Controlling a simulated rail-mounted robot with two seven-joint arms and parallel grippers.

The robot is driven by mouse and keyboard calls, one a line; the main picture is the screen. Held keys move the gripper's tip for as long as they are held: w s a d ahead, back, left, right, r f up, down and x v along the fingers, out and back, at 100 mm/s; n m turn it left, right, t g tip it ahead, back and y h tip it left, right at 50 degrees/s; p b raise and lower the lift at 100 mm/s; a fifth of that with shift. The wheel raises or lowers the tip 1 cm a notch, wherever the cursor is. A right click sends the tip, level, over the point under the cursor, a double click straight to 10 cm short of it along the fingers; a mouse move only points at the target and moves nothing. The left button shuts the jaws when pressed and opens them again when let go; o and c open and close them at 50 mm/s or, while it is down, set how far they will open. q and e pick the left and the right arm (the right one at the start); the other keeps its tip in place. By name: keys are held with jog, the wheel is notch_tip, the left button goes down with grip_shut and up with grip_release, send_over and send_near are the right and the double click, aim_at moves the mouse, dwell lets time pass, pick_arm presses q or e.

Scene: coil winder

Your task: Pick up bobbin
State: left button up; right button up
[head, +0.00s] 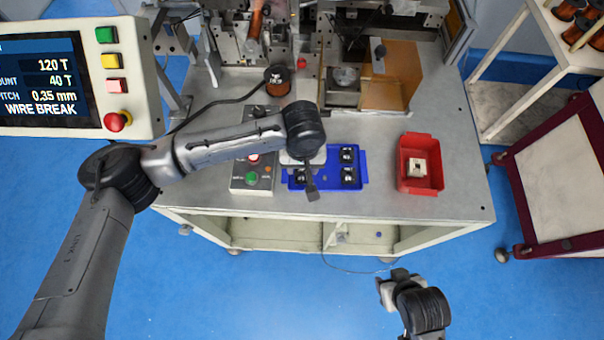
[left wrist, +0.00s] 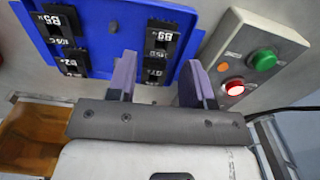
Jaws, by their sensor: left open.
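A blue tray (head: 327,182) on the machine table holds several small black labelled blocks, which look like bobbins. One bobbin (head: 347,154) sits at the tray's upper right and another (head: 349,176) at its lower right. My left gripper (head: 311,193) hangs over the tray's left part and hides some of it. In the left wrist view the left gripper (left wrist: 160,78) is open, its two fingers apart and empty. A black bobbin (left wrist: 163,42) shows beyond the fingers. My right gripper (head: 393,283) is in front of the table, low in the picture; its jaws are unclear.
A red bin (head: 404,184) with a cream piece (head: 417,169) stands right of the tray. A control box (head: 240,184) with a green and a lit red button stands left of it. The winder (head: 345,75) is behind. The display panel (head: 70,75) reads WIRE BREAK.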

aim_at(302, 177)
pick_arm(q)
jog(key=shift+a+f, duration=0.1)
jog(key=shift+f, duration=2.6)
jog(key=c, duration=0.5)
jog(key=shift+c, duration=0.2)
jog(key=shift+r, duration=0.6)
jog(key=r, duration=0.2)
jog(key=d+r, duration=0.1)
jog(key=shift+s+r, duration=0.25)
jog(key=shift+r, duration=0.05)
jog(key=s+d+r, duration=0.5)
jog(key=d+r, duration=0.1)
jog(key=d, duration=0.3)
jog(key=shift+s+r, duration=0.15)
jog(key=shift+s, duration=0.05)
